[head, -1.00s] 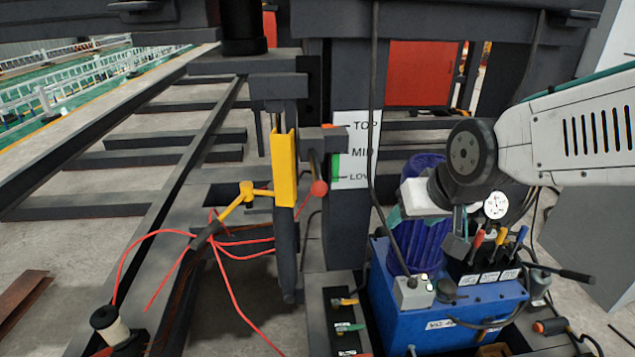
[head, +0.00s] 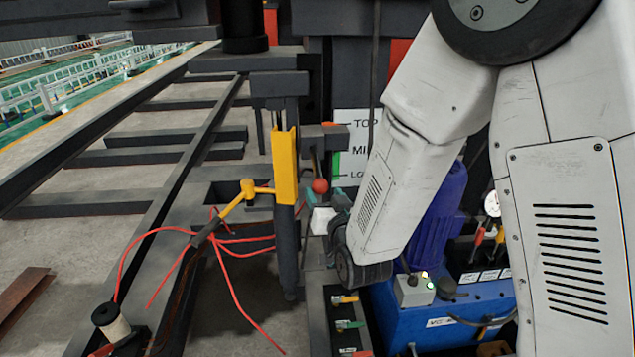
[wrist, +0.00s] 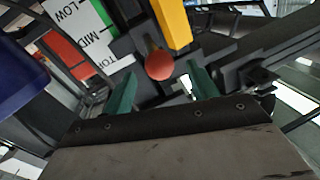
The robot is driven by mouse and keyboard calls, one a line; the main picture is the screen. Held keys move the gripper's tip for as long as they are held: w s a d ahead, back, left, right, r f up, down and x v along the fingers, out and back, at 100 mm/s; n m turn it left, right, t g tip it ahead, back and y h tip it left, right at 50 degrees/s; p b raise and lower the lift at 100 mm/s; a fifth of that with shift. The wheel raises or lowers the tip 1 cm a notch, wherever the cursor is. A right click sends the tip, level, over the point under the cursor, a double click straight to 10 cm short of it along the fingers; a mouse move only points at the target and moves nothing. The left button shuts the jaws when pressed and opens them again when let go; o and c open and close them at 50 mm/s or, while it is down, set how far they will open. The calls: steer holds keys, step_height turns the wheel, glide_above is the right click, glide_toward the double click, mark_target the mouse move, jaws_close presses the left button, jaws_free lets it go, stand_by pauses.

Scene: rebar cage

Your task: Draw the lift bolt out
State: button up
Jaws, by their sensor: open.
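The lift bolt shows as a dark rod ending in a red ball knob (head: 320,186), beside the yellow sleeve (head: 284,168) on the post. In the wrist view the red knob (wrist: 159,65) is near the middle, seen almost end on, so most of the rod is hidden behind it. My gripper (wrist: 163,88) is open, with its two teal fingers on either side of and nearer than the knob. No contact with the knob shows.
A white TOP/MID/LOW scale with a green strip (head: 337,165) stands behind the knob. A blue pump unit (head: 456,325) stands at right, and a dark valve box (head: 345,325) below. A yellow arm (head: 236,203) with red cords juts left of the post.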

mark_target(317, 178)
steer(key=x, duration=0.6)
steer(key=shift+w, duration=0.3)
